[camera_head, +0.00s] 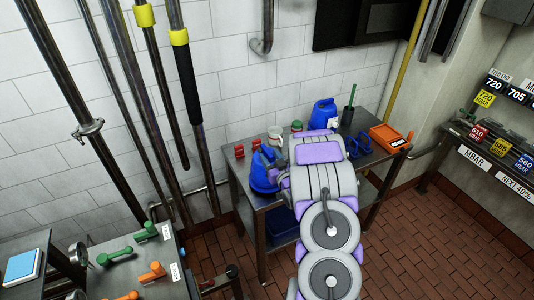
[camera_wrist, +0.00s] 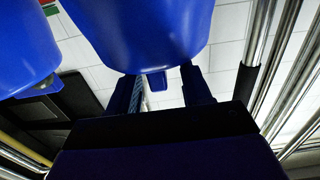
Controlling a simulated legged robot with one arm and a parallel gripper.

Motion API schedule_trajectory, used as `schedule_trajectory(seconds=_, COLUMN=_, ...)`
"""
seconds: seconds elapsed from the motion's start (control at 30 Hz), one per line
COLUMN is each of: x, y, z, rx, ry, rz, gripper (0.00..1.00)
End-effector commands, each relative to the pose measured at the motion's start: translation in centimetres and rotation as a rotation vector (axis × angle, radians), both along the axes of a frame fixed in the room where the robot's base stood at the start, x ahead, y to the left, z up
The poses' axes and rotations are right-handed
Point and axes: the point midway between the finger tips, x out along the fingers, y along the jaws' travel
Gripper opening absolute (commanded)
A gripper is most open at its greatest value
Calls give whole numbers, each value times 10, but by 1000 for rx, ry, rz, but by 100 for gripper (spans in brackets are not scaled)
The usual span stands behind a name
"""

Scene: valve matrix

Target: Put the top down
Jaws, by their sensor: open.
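No part I can surely name as the top shows in either view. One blue jug (camera_head: 264,172) stands at the table's front left, close beside my arm, partly hidden by it. A second blue jug (camera_head: 323,114) stands at the back. In the wrist view, which looks upside down, a large blue body (camera_wrist: 145,30) fills the upper middle and another blue body (camera_wrist: 25,45) is at the left. My gripper (camera_wrist: 160,92) is open, with dark fingers apart below the large body. A small blue piece (camera_wrist: 157,82) shows between them; whether they touch it is unclear.
The metal table (camera_head: 245,190) also holds red items (camera_head: 239,151), a green-topped item (camera_head: 297,126), a dark cup with a green stick (camera_head: 348,114) and an orange bin (camera_head: 388,137). Tall pipes (camera_head: 185,90) stand at the left. Valve handles (camera_head: 115,256) lie on the left bench.

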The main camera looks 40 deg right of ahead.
Motion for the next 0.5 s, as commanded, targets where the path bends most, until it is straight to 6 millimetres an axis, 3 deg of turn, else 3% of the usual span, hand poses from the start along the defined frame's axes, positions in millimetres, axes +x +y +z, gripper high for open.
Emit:
schedule_trajectory(seconds=0.3, x=-59, y=15, z=2, rx=-3, ry=3, rz=-1, gripper=49)
schedule_trajectory(seconds=0.5, x=-79, y=19, z=2, rx=-3, ry=1, rz=1, gripper=49)
